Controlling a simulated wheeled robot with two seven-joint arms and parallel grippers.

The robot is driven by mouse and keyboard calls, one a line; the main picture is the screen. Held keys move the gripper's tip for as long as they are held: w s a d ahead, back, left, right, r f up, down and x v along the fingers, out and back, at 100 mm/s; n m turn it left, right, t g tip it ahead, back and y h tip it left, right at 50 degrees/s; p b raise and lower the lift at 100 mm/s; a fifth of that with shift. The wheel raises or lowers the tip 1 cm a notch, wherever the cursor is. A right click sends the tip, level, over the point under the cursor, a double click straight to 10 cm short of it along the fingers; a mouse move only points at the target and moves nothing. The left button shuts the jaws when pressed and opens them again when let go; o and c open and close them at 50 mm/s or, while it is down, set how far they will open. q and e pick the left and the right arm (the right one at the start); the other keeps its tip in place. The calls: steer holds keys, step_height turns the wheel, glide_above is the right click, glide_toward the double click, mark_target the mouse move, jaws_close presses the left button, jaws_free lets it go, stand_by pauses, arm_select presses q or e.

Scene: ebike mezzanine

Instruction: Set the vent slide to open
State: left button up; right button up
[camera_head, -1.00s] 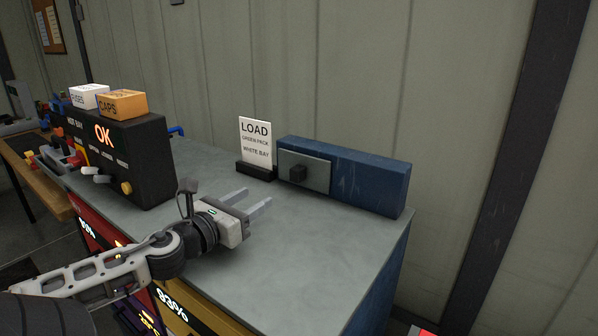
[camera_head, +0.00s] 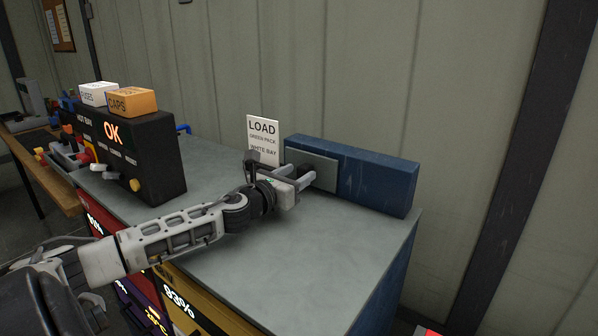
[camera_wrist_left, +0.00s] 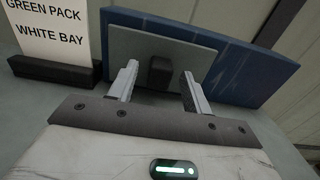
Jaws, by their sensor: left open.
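The vent slide is a grey plate (camera_head: 325,170) with a small dark knob, on the front of a blue box (camera_head: 378,180) at the back of the grey bench top. In the left wrist view the dark knob (camera_wrist_left: 160,70) stands out from the grey plate (camera_wrist_left: 199,58), towards its middle. My left gripper (camera_head: 304,176) is open, its two fingers reaching towards the plate. In the left wrist view the fingers (camera_wrist_left: 158,88) lie on either side of the knob, with gaps to it. In the head view my gripper partly hides the knob. My right gripper is not in view.
A white LOAD sign (camera_head: 263,138) in a dark holder stands just left of the plate, close to my gripper. A black box (camera_head: 135,155) showing OK, with an orange CAPS box (camera_head: 131,102) on top, is further left. The bench top (camera_head: 330,245) in front is clear.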

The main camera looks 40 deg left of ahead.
arm_select(q)
steer(key=shift+w, duration=0.65)
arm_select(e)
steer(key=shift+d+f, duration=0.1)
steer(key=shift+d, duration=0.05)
